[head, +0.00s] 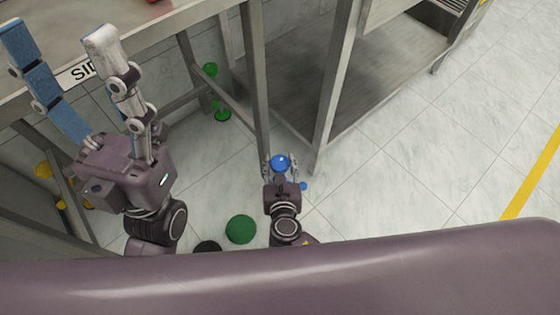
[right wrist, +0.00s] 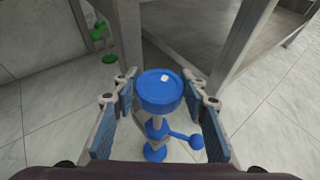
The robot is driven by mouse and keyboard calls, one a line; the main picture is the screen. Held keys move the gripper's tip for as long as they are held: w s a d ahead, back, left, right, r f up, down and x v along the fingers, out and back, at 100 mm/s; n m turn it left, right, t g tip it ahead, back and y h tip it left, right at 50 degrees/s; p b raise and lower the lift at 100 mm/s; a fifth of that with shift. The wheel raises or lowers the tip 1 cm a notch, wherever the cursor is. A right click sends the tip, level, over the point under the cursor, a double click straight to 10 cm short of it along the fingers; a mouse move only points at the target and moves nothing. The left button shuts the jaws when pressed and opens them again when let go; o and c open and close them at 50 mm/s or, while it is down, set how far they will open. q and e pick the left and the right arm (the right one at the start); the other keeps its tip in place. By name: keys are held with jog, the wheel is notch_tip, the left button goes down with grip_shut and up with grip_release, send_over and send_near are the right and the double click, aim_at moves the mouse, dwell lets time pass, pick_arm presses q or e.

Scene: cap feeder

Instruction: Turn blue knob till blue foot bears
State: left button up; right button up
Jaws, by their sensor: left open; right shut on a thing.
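The blue knob (head: 280,162) is round with a small white mark on its top, near the lower end of a table leg. In the right wrist view the knob (right wrist: 160,88) sits between the blue-padded fingers of my right gripper (right wrist: 160,102), which is shut on it. Below it are a blue stem part, a side arm with a blue ball (right wrist: 197,142) and the blue foot (right wrist: 154,152). I cannot tell whether the foot touches the floor. My left gripper (head: 58,36) is open and empty, raised by the table edge at the left.
A green knob (head: 210,69) and green foot (head: 222,115) are by another leg. A yellow knob (head: 43,170) is at the left. A green disc (head: 240,229) and a black disc (head: 207,246) are on the tiled floor. Table legs (head: 335,90) stand close to my right gripper.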

jog(key=shift+r+m+h, duration=0.1)
jog(key=shift+m+h, duration=1.4)
jog(key=shift+h, duration=0.3)
jog(key=shift+g, duration=0.3)
jog(key=shift+w, duration=0.1)
jog(key=o, duration=1.2)
jog(key=shift+c, duration=0.2)
jog(key=shift+s, duration=0.3)
jog(key=v, duration=1.1)
jog(key=shift+s+a, duration=0.2)
